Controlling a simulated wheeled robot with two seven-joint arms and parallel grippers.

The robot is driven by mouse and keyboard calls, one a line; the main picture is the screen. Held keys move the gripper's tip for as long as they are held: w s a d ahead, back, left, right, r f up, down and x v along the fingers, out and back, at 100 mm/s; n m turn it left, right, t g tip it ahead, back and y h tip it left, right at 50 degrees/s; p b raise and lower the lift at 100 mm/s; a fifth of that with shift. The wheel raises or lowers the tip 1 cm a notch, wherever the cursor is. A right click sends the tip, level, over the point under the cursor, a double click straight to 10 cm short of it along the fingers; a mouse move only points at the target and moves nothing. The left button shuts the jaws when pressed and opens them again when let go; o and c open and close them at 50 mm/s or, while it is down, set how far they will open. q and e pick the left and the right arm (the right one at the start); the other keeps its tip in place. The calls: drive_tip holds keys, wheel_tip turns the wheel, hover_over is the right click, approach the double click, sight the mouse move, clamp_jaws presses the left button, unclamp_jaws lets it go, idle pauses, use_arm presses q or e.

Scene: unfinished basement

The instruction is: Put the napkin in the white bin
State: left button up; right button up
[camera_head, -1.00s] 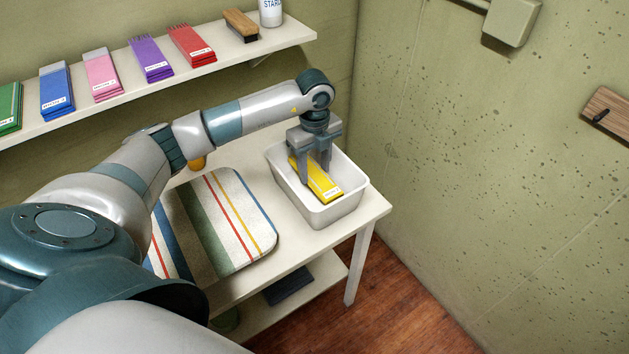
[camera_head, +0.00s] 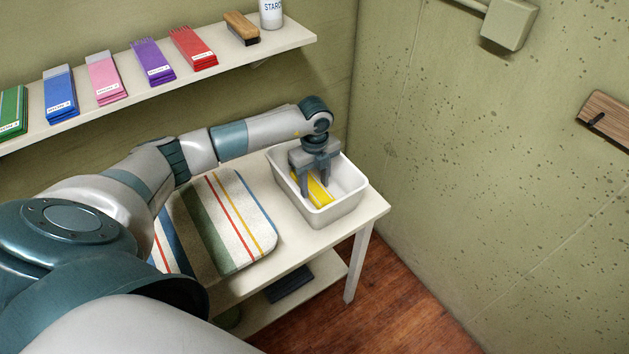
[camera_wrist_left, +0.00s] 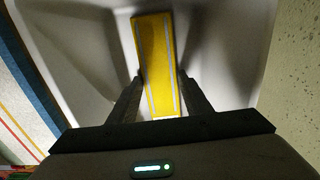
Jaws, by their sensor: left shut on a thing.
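The yellow napkin (camera_head: 322,194) is a long folded strip, low inside the white bin (camera_head: 341,211) on the table. My left gripper (camera_head: 316,191) reaches down into the bin from above and is shut on the napkin. In the left wrist view the napkin (camera_wrist_left: 155,50) lies between the two fingers (camera_wrist_left: 160,85), with the pale bin walls (camera_wrist_left: 75,45) around it. Whether the napkin touches the bin floor is hard to tell. My right gripper is not in view.
A striped pad (camera_head: 225,220) lies on the table left of the bin. The wall shelf (camera_head: 130,95) holds blue (camera_head: 60,93), pink (camera_head: 105,78), purple (camera_head: 152,62), red (camera_head: 193,47) and green napkins (camera_head: 12,110), a brush (camera_head: 242,27) and a starch bottle (camera_head: 271,13). A dark item lies on the lower shelf (camera_head: 290,284).

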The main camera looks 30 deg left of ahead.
sight(315, 187)
use_arm(q)
drive_tip(key=shift+f, duration=0.2)
drive_tip(key=o, duration=1)
drive_tip(key=shift+o, duration=0.2)
drive_tip(key=shift+r, duration=0.1)
drive_tip(key=shift+r, duration=0.15)
wheel_tip(315, 187, up, 12)
drive_tip(key=b, duration=0.3)
